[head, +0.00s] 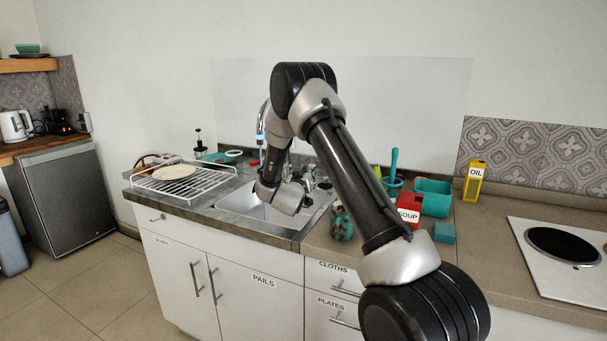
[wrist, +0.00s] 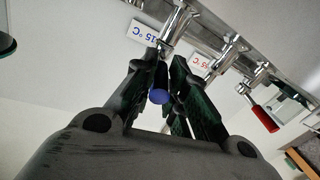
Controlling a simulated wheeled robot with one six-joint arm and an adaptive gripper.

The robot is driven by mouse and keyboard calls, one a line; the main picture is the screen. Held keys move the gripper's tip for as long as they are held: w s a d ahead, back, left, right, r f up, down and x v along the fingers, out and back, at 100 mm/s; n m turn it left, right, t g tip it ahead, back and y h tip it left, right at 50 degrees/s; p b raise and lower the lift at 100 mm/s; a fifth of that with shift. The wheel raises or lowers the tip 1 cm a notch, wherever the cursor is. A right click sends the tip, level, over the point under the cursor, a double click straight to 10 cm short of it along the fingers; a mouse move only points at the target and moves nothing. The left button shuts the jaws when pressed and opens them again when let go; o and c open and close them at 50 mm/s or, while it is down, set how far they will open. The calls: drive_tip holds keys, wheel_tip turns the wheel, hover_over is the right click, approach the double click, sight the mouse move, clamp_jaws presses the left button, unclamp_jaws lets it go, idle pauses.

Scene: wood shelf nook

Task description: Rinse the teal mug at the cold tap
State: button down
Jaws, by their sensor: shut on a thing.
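In the wrist view my gripper (wrist: 162,68) is shut on the blue-ended tap lever (wrist: 159,97), whose round end shows between the fingers. A tag reading 15 °C in blue (wrist: 150,33) is beside this tap. A second tag reading 95 °C in red (wrist: 203,64) is by the neighbouring fitting. In the head view the tall chrome tap (head: 262,125) rises behind the sink (head: 240,205), and my arm hides part of both. I cannot make out a teal mug in either view; the sink's inside is partly covered by my arm.
A white dish rack (head: 205,183) with a plate (head: 174,172) stands left of the sink. To the right are a patterned jar (head: 342,224), a red soup box (head: 410,208), a teal bin (head: 433,196), a teal sponge (head: 444,232) and the oil (head: 474,182). A red lever (wrist: 265,119) hangs nearby.

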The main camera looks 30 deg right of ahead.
drive_tip(key=shift+s+d+r+t+y, duration=0.1)
drive_tip(key=shift+d+r+t+y, duration=0.05)
drive_tip(key=shift+t+y, duration=0.2)
drive_tip(key=c, duration=1.4)
unclamp_jaws()
drive_tip(key=v, duration=0.7)
drive_tip(key=shift+s, duration=0.2)
